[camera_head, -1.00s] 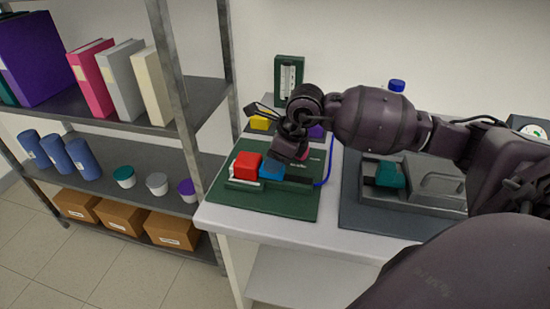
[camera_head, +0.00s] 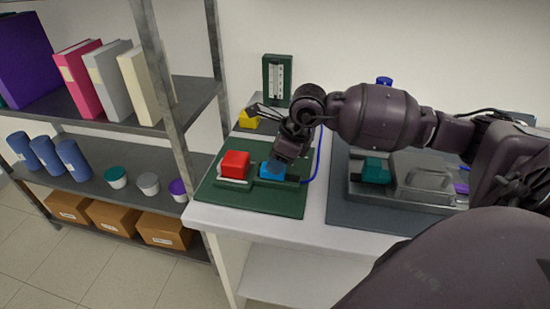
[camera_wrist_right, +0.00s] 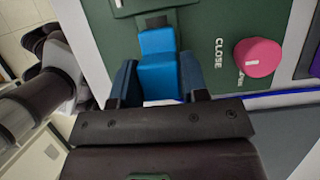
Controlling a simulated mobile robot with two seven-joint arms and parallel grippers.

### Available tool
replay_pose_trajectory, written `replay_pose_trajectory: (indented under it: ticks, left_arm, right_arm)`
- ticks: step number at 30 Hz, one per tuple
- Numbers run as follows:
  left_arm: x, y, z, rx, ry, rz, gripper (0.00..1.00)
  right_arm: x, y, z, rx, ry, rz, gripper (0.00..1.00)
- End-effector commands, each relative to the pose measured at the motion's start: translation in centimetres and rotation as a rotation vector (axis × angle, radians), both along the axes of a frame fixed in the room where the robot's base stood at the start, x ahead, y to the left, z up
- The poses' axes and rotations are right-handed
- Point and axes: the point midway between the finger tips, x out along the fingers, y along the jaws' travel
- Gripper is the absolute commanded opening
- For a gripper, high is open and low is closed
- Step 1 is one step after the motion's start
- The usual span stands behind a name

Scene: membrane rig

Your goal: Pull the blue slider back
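The blue slider (camera_head: 272,171) sits in its track on the green board (camera_head: 228,199), to the right of the red block (camera_head: 235,164). My right gripper (camera_head: 279,164) reaches down onto it from above. In the right wrist view the slider (camera_wrist_right: 160,72) lies between my two fingers (camera_wrist_right: 160,80), which are closed against its sides. The arm and gripper hide part of the slider and board in the head view. My left gripper does not show.
A pink knob (camera_wrist_right: 258,57) stands on the board near the word CLOSE. A yellow block (camera_head: 248,119) and an upright green gauge (camera_head: 278,80) are behind. A grey rig with a teal block (camera_head: 376,171) is to the right. Shelving (camera_head: 180,75) is at left.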

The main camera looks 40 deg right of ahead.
Motion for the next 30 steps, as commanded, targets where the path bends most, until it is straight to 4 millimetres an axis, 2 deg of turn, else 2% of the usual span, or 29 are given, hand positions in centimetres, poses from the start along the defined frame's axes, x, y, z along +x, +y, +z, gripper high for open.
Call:
replay_pose_trajectory:
  ticks: [1, 4, 12, 16, 30]
  left_arm:
    - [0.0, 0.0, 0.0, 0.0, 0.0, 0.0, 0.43]
    - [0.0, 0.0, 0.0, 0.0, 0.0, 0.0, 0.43]
    - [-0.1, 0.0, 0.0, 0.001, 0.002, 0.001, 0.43]
    - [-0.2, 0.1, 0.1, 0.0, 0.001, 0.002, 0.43]
    - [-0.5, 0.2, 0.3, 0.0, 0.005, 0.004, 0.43]
  right_arm:
    - [0.0, -0.1, 0.0, -0.002, 0.001, -0.001, 0.49]
    - [0.0, 0.0, 0.0, 0.0, 0.001, -0.001, 0.64]
    - [0.0, 0.0, 0.1, 0.001, -0.002, 0.0, 0.64]
    - [-0.2, -0.2, 0.8, 0.0, -0.003, -0.001, 0.64]
    - [-2.5, -2.2, 8.0, -0.003, -0.002, -0.002, 0.64]
